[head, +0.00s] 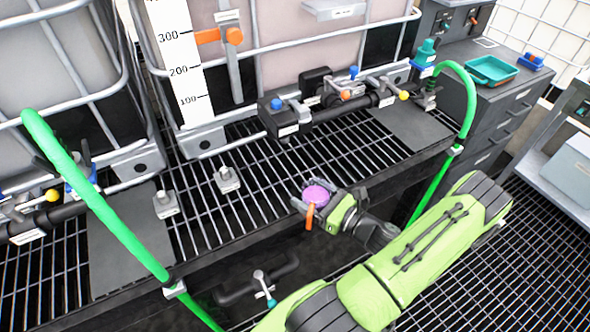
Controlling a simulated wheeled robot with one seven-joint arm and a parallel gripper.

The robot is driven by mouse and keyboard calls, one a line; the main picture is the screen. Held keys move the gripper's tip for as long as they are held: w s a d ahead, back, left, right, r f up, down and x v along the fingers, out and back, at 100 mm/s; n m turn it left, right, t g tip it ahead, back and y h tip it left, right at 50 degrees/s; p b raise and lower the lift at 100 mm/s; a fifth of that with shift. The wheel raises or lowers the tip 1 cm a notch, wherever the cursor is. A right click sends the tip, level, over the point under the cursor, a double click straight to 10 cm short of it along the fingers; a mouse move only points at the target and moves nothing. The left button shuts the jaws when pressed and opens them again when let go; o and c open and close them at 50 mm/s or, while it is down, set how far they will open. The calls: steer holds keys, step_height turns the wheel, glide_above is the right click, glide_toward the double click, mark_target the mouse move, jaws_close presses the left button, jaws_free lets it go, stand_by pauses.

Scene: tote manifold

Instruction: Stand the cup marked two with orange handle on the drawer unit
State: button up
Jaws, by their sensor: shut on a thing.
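A cup (318,195) with a pinkish-purple top and an orange handle (310,217) is held in my gripper (316,199). The gripper is shut on it, over the front edge of the grated platform. The handle points down toward the front. Any mark on the cup is too small or hidden to read. The dark grey drawer unit (505,118) stands at the right back.
A black pipe manifold (335,115) with valves lies on the grating between my gripper and the drawer unit. A green hose (467,100) arches beside the unit. A grey cart (570,150) stands at the right edge. Small labelled blocks (226,181) sit on the grating.

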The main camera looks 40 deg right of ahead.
mark_target(322, 209)
steer(key=s, duration=0.2)
steer(key=s+a, duration=0.1)
steer(key=shift+s+a, duration=0.1)
steer(key=shift+s, duration=0.3)
